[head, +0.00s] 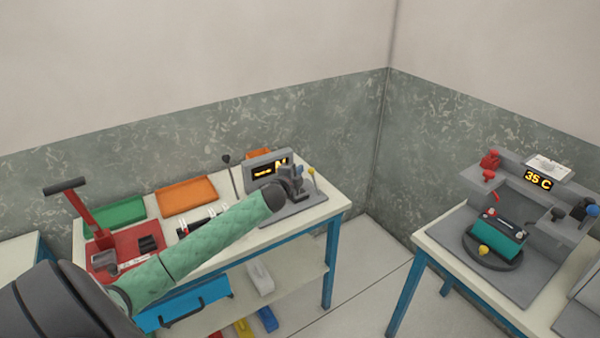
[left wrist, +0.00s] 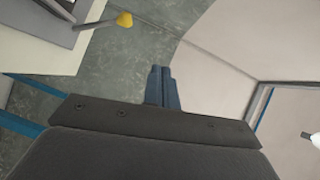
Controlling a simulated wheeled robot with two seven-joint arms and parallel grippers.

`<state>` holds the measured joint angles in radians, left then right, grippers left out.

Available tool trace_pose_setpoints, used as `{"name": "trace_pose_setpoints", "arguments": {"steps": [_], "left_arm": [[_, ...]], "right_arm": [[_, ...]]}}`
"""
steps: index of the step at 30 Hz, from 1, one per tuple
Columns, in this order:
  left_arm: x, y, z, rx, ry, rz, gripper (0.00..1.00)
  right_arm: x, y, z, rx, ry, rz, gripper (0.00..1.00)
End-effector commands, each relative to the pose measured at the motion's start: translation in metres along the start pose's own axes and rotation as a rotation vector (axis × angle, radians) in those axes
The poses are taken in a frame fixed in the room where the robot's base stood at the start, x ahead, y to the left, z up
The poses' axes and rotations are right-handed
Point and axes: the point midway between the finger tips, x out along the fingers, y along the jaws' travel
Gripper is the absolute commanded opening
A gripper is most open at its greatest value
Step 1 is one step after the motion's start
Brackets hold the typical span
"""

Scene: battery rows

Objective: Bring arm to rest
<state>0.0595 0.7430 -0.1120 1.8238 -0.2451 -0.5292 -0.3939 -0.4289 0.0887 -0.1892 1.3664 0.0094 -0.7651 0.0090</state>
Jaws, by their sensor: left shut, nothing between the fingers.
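My left arm (head: 185,250) in its green quilted sleeve reaches from the lower left over the left table. My left gripper (head: 296,185) is at its end, in front of the grey device with a lit display (head: 262,170). In the left wrist view the gripper's two fingers (left wrist: 162,88) are together, with nothing between them. A yellow-tipped lever (left wrist: 124,19) is to the left of the fingers there, apart from them. My right gripper is not in view.
The left table (head: 338,202) bears a green tray (head: 118,211), an orange tray (head: 187,195) and a red lever press (head: 82,212). The right table (head: 440,262) bears a teal battery (head: 497,240) on a round plate and a 35 C display (head: 538,181). Bare floor lies between the tables.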

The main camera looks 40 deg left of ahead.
Motion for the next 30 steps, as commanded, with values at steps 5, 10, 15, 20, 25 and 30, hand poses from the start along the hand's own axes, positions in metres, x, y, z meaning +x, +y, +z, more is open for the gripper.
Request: {"name": "trace_pose_setpoints", "arguments": {"steps": [5, 10, 15, 20, 25, 30], "left_arm": [[0.0, 0.0, 0.0, 0.0, 0.0, 0.0, 0.0], [0.0, 0.0, 0.0, 0.0, 0.0, 0.0, 0.0], [-0.006, 0.011, -0.005, -0.02, -0.006, 0.016, 0.0], [-0.04, 0.061, -0.028, -0.127, -0.046, 0.103, 0.0], [-0.107, 0.134, -0.063, -0.302, -0.134, 0.253, 0.0], [-0.187, 0.193, -0.097, -0.476, -0.24, 0.414, 0.0]], "right_arm": [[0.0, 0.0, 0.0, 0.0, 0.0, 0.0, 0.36], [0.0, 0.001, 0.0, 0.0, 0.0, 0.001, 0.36], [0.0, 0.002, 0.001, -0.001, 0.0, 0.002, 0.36], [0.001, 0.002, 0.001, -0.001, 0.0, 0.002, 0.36], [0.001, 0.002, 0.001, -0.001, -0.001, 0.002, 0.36], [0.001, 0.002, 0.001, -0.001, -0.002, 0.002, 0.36]]}}
